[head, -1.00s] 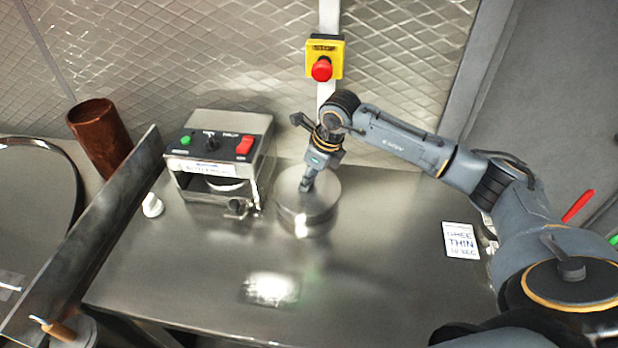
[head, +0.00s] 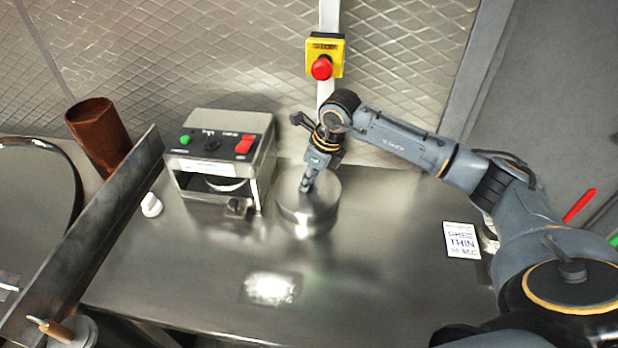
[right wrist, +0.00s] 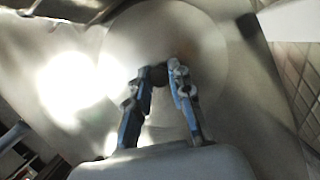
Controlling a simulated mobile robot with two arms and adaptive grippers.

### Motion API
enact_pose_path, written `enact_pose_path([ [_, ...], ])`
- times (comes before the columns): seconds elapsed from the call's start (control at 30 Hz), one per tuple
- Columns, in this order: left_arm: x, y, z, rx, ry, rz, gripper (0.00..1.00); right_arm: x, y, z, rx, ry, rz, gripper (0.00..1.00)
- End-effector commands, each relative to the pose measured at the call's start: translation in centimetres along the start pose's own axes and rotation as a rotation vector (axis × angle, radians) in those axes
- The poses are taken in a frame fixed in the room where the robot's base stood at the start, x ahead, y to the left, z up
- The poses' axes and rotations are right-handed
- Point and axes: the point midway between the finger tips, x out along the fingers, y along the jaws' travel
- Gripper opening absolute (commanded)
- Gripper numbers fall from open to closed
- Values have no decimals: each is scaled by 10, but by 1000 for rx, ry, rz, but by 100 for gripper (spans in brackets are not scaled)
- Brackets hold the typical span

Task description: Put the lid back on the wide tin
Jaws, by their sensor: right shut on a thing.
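The wide tin (head: 318,226) is a round steel tin standing on the steel counter, right of the control box. Its round metal lid (head: 327,190) is over the top of the tin and looks level. The lid also fills the middle of the right wrist view (right wrist: 205,50). My right gripper (head: 306,187) reaches down from above and is shut on the lid's small dark knob (right wrist: 159,75). The fingers hide part of the lid, and I cannot tell whether its rim is fully seated. My left gripper is not in view.
A control box (head: 221,150) with green and red switches stands close left of the tin. A small white object (head: 151,205), a metal divider (head: 95,225) and a brown cylinder (head: 98,135) are further left. A printed card (head: 461,241) lies right. The counter's front is clear.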

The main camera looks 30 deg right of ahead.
Motion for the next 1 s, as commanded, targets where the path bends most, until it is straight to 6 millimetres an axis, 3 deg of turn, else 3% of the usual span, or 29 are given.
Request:
enact_pose_path([
  [0.23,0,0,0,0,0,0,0,-1,0,0,0,-1,0,0],
  [0.27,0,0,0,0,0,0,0,-1,0,0,0,-1,-1,25],
  [0.37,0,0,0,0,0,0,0,0,0,0,0,-1,0,45],
  [0.6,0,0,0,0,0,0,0,0,0,0,0,-1,0,47],
  [0.7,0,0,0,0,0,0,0,0,0,0,0,0,0,68],
  [0.73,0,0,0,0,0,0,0,0,0,0,0,0,0,70],
  [1.0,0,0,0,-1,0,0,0,0,0,0,0,0,0,70],
])
